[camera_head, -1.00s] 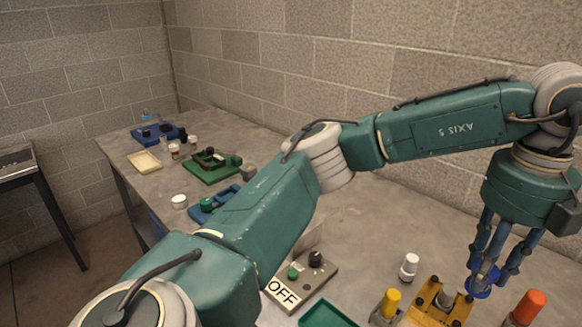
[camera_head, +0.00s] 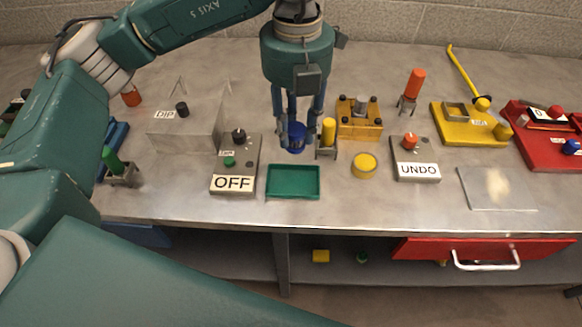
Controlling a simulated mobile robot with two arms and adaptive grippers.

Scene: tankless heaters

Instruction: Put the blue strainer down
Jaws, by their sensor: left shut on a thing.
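The blue strainer (camera_head: 296,137) is a small dark blue round piece held between the fingers of my left gripper (camera_head: 297,132). The gripper points down and is shut on it. It shows just behind the green tray (camera_head: 293,183) and left of a yellow-handled tool in a stand (camera_head: 327,138). I cannot tell whether the strainer touches the bench. The fingers partly hide it. My right gripper is not in view.
An OFF box (camera_head: 233,168) stands left of the tray, and an UNDO box (camera_head: 413,161) stands right. A yellow fixture (camera_head: 359,120) and a yellow round piece (camera_head: 363,167) are near. The bench (camera_head: 340,215) is clear along its front edge. A red drawer (camera_head: 420,248) is below.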

